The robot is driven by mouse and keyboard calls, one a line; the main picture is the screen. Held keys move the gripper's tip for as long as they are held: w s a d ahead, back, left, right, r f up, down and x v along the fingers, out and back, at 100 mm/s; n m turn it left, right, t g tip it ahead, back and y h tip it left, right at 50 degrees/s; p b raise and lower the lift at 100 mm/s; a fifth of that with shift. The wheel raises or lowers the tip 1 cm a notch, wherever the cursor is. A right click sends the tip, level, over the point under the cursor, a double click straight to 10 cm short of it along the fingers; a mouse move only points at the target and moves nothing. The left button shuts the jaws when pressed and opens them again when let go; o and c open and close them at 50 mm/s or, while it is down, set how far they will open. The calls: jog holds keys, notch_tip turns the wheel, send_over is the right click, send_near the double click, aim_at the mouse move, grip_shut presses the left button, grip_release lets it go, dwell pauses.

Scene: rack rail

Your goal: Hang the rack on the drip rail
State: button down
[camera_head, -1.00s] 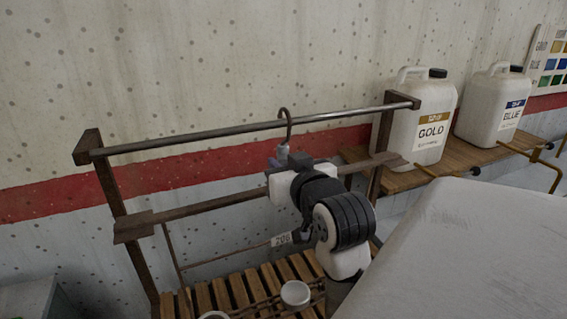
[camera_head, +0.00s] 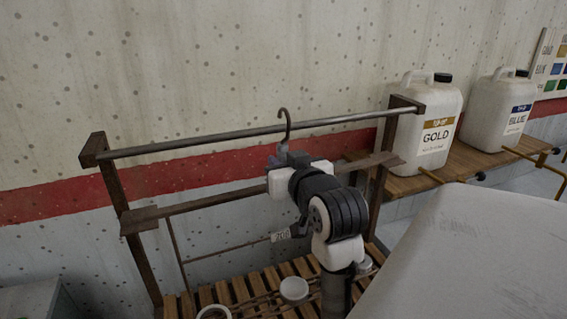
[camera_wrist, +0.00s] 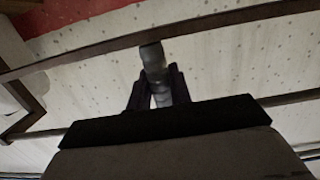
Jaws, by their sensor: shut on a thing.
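The drip rail (camera_head: 210,139) is a thin metal bar across the top of a brown frame. My gripper (camera_head: 287,158) is just below it, shut on the grey stem of the rack's hook. The dark hook (camera_head: 283,110) rises above the rail, with its opening to the left; its stem crosses the rail in the picture. I cannot tell whether they touch. The rack's thin rods (camera_head: 228,253) show left of my arm, which hides part of the rack. In the wrist view, the grey stem (camera_wrist: 154,66) sits between the dark jaws.
A lower brown crossbar (camera_head: 200,204) spans the frame behind my gripper. White cups (camera_head: 294,288) are near the slatted wood (camera_head: 240,291) below. A GOLD jug (camera_head: 422,125) and a BLUE jug (camera_head: 493,112) stand on a shelf at right. A pale surface (camera_head: 470,255) fills the lower right.

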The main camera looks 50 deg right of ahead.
jog(key=shift+w, duration=0.1)
jog(key=shift+x, duration=0.9)
dwell(0.3)
